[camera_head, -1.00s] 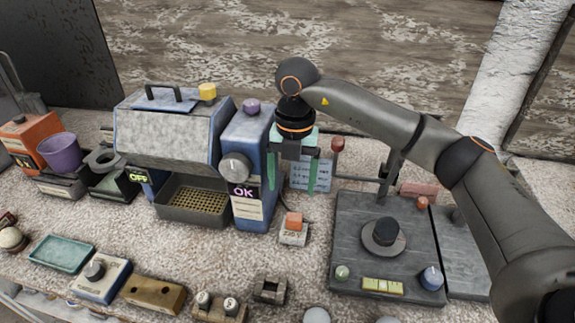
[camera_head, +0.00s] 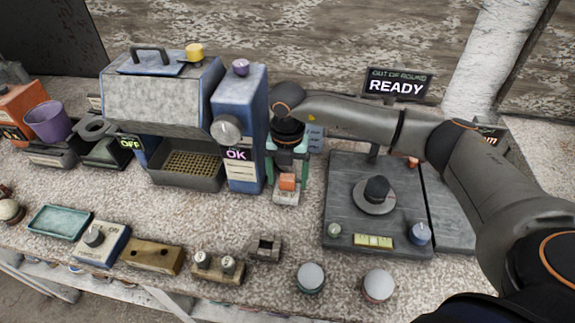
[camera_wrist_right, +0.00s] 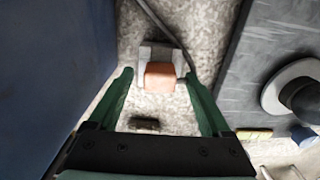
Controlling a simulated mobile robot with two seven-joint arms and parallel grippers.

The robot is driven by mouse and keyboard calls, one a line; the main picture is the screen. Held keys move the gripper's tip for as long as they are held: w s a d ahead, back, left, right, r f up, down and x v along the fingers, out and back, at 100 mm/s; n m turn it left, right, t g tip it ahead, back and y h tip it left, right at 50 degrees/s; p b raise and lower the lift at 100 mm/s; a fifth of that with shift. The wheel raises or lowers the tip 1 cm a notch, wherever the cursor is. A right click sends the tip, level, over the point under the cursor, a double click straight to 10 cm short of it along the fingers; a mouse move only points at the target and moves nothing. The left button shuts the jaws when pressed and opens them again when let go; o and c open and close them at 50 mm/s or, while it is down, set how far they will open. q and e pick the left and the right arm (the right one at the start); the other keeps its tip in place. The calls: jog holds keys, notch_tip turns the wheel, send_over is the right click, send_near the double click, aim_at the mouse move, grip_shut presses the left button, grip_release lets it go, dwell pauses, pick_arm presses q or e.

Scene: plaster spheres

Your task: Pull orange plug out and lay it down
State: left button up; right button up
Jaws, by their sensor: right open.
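The orange plug (camera_head: 287,182) sits in a small pale socket block (camera_head: 285,198) on the bench, just right of the blue OK unit. It also shows in the right wrist view (camera_wrist_right: 160,77), with the pale block (camera_wrist_right: 147,50) behind it and a dark cable beside it. My right gripper (camera_head: 287,173) has green fingers and points down at the plug. In the right wrist view its fingers (camera_wrist_right: 158,78) stand apart on either side of the plug, with a gap to it on both sides. My left gripper is not in view.
The blue OK unit (camera_head: 240,130) stands close on the left of my right gripper. A dark plate with a round knob (camera_head: 376,190) lies to the right. In front are a small grey holder (camera_head: 264,248) and two round pale-topped buttons (camera_head: 310,277). Bare bench lies between the plug and these.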

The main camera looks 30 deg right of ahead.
aim_at(287, 177)
jog(key=shift+f, duration=0.1)
jog(key=shift+c, duration=0.4)
grip_shut()
jog(key=c, duration=0.6)
grip_release()
grip_shut()
jog(key=shift+r, duration=0.2)
jog(key=shift+r+p, duration=1.8)
jog(key=shift+r, duration=0.55)
